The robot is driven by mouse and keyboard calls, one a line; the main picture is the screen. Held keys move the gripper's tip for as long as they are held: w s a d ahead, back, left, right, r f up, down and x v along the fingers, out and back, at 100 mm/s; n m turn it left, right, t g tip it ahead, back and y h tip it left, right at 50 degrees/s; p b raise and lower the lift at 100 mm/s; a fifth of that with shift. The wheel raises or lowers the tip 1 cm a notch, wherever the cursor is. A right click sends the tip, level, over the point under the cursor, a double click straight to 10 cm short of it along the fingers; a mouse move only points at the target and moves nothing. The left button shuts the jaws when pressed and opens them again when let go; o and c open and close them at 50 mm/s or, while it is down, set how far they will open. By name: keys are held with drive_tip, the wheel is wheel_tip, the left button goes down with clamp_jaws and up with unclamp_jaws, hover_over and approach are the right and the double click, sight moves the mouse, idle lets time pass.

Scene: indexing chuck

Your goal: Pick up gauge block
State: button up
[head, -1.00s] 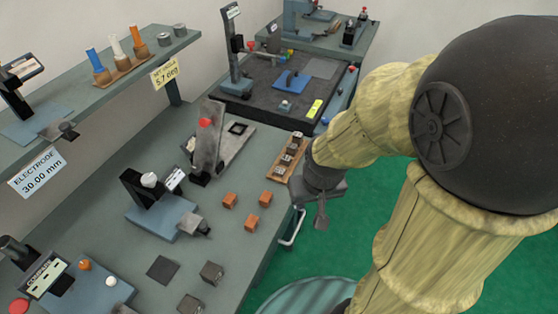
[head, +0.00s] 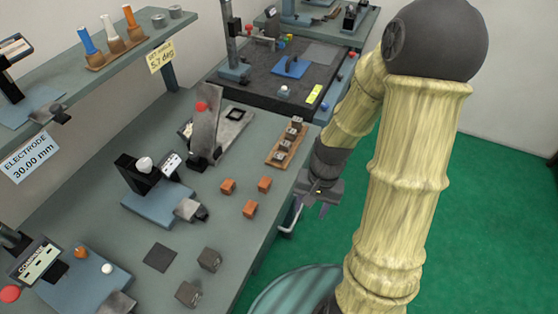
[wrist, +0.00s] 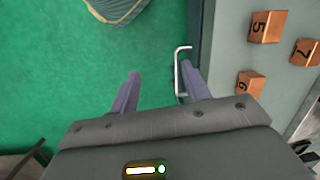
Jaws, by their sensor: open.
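No block carries a readable gauge label. A wooden tray (head: 275,158) near the bench's right edge holds several small grey metal blocks (head: 291,133), which may be gauge blocks. My gripper (head: 315,207) is off the bench's right edge, beside the copper cubes. In the wrist view its fingers (wrist: 160,76) are apart and empty over green floor.
A metal handle (wrist: 181,72) sticks out from the bench's side close to my gripper. A blue-based device (head: 155,203) and a tilted grey plate with a red knob (head: 205,130) stand on the bench. A shelf (head: 120,72) runs along the left. The green floor (head: 480,220) is open.

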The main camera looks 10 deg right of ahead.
wheel_tip(320, 180, down, 8)
drive_tip(key=m+g+y+b, duration=0.1)
drive_tip(key=m+y+b, duration=0.1)
drive_tip(key=m+y, duration=0.3)
drive_tip(key=m+t+y+b, duration=0.4)
drive_tip(key=m+t+y, duration=0.4)
drive_tip(key=m+t, duration=0.55)
approach(300, 164)
drive_tip(key=s+d+r+m+g, duration=0.1)
drive_tip(key=s+r, duration=0.3)
drive_tip(key=shift+w+d+f, duration=0.1)
drive_tip(key=shift+w+d, duration=0.1)
drive_tip(key=shift+d, duration=0.05)
drive_tip(key=p+x, duration=0.1)
drive_tip(key=x, duration=1)
drive_tip(key=shift+w+a+f, duration=0.15)
drive_tip(key=shift+w+a, duration=0.05)
drive_tip(key=shift+a, duration=0.05)
drive_tip(key=shift+w+a, duration=0.2)
drive_tip(key=shift+a, duration=0.05)
